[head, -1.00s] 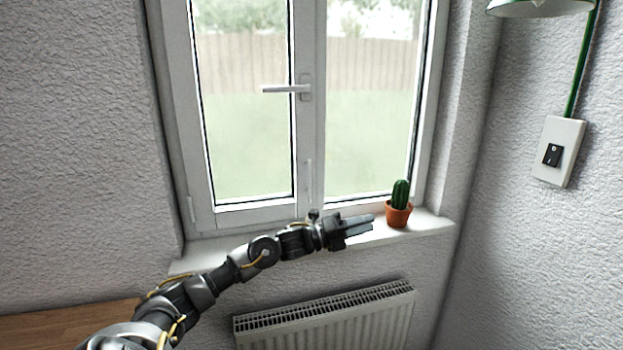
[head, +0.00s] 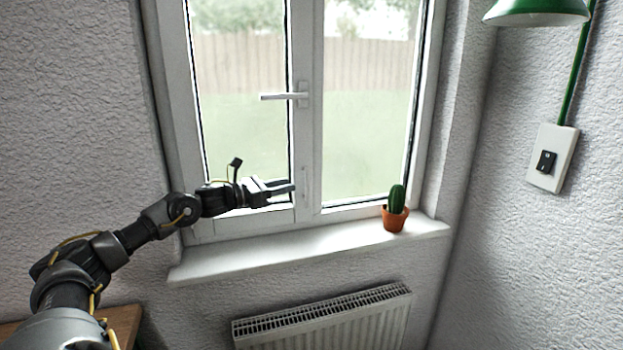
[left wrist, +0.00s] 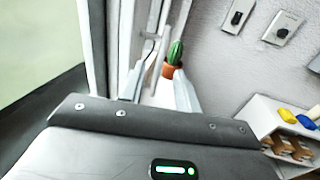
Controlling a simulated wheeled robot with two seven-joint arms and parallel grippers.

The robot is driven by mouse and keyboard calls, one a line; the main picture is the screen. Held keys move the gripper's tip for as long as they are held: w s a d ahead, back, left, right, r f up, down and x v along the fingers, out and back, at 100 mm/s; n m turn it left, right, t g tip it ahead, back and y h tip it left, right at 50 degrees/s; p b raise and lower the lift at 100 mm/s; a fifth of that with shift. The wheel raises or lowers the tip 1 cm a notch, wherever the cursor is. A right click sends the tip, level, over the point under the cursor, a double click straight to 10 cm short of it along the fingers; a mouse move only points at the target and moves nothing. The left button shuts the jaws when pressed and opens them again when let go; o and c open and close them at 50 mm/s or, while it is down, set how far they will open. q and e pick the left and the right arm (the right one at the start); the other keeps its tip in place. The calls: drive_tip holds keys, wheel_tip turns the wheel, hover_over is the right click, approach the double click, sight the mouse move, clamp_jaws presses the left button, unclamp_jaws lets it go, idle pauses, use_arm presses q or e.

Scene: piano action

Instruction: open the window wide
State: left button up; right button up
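The window (head: 308,150) has a white frame with two glass panes. Its left sash (head: 250,220) looks to be in its frame; I cannot tell whether it is slightly ajar. The white handle (head: 284,96) lies level, pointing left from its plate on the middle upright. My left gripper (head: 292,189) is in front of the sash's lower right part, well below the handle. Its fingers point right and stand apart with nothing between them; they also show in the left wrist view (left wrist: 158,92). My right gripper is not in view.
A potted cactus (head: 396,210) stands on the right part of the white sill (head: 300,246). A radiator (head: 325,320) is below. A green lamp (head: 535,10) and a switch (head: 550,158) are on the right wall. A shelf (left wrist: 262,108) with coloured items shows in the wrist view.

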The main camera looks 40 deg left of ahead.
use_arm(q)
drive_tip(key=p+x, duration=0.4)
drive_tip(key=x, duration=0.5)
drive_tip(key=shift+w+d, duration=0.15)
drive_tip(key=shift+d, duration=0.05)
drive_tip(key=shift+c, duration=0.2)
clamp_jaws()
